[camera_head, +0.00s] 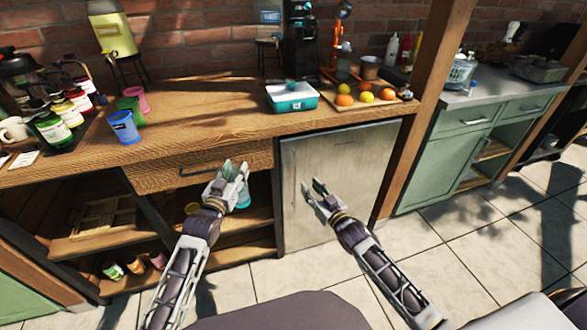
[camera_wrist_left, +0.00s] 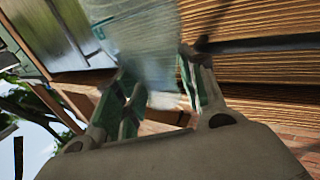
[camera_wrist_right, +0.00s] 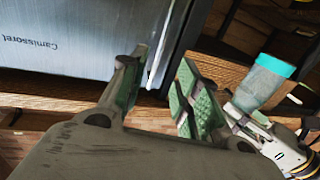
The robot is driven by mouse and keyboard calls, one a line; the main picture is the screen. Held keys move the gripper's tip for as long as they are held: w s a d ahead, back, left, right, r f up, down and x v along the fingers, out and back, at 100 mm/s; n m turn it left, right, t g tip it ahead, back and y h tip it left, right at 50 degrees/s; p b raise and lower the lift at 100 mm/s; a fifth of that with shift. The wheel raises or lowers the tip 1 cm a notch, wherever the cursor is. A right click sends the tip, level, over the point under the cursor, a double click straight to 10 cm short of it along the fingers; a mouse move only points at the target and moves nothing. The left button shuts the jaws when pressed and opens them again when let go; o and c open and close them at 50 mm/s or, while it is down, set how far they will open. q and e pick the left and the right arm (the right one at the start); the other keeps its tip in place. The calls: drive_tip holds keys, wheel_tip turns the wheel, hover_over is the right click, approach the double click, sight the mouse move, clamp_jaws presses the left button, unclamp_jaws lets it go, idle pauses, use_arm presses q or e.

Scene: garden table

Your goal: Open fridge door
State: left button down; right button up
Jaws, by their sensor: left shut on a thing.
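The small grey metal fridge (camera_head: 350,160) stands under the wooden counter, and its door looks closed. A slim upright handle (camera_head: 295,175) runs near the door's left edge. My right gripper (camera_head: 312,192) is in front of the door, just right of the handle, with fingers apart. In the right wrist view the handle (camera_wrist_right: 160,55) shows as a pale bar ahead of the gap between the fingers; contact cannot be told. My left gripper (camera_head: 238,178), left of the fridge, is shut on a translucent cup (camera_wrist_right: 268,80) with a teal band. The cup blurs in the left wrist view (camera_wrist_left: 150,45).
A wooden drawer (camera_head: 200,168) and open shelves (camera_head: 110,240) lie left of the fridge. A wooden post (camera_head: 420,110) stands to its right. The counter above holds a teal box (camera_head: 291,97) and a fruit tray (camera_head: 405,97). The tiled floor before the fridge looks clear.

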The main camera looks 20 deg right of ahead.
sight(295, 169)
drive_tip(key=shift+w, duration=0.15)
drive_tip(key=shift+b+x, duration=1.2)
drive_tip(key=shift+x, duration=4.6)
drive_tip(key=shift+a, duration=0.1)
clamp_jaws()
